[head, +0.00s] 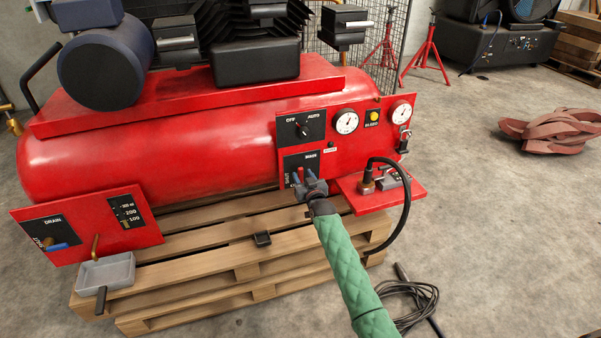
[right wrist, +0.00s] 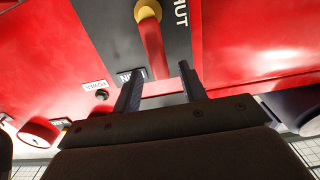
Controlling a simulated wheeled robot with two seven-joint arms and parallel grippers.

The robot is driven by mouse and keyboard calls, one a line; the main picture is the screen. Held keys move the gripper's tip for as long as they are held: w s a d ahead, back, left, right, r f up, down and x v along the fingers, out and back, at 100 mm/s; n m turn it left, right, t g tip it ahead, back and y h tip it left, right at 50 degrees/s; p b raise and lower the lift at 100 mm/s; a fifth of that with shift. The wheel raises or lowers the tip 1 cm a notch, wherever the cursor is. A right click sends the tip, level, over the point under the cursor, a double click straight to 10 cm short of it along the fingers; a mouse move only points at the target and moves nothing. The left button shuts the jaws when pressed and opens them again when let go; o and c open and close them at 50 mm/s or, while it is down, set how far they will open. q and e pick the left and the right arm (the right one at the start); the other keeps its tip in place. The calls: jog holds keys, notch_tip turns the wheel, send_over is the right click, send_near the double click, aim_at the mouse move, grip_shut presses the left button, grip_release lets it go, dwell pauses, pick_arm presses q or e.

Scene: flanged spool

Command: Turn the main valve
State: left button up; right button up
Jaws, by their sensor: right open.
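The main valve has a red lever (head: 301,174) on a black plate marked SHUT, on the compressor's red front panel. In the right wrist view the red lever (right wrist: 153,45) runs from a brass-coloured hub (right wrist: 148,10) down toward my fingers. My right gripper (head: 309,183) is open in front of the valve and partly covers it in the head view. In the right wrist view its two dark fingers (right wrist: 162,82) stand apart, with the lever's end appearing between their tips. I cannot tell whether they touch it. My left gripper is in neither view.
The red compressor (head: 180,145) rests on a wooden pallet (head: 215,265). Above the valve are an OFF/AUTO knob (head: 303,130) and a gauge (head: 346,121). A black hose (head: 407,205) loops just right of my gripper. A grey tray (head: 107,271) sits at the front left.

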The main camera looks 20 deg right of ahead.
aim_at(301, 172)
jog(key=shift+w, duration=1.75)
jog(key=shift+a, duration=0.1)
grip_shut()
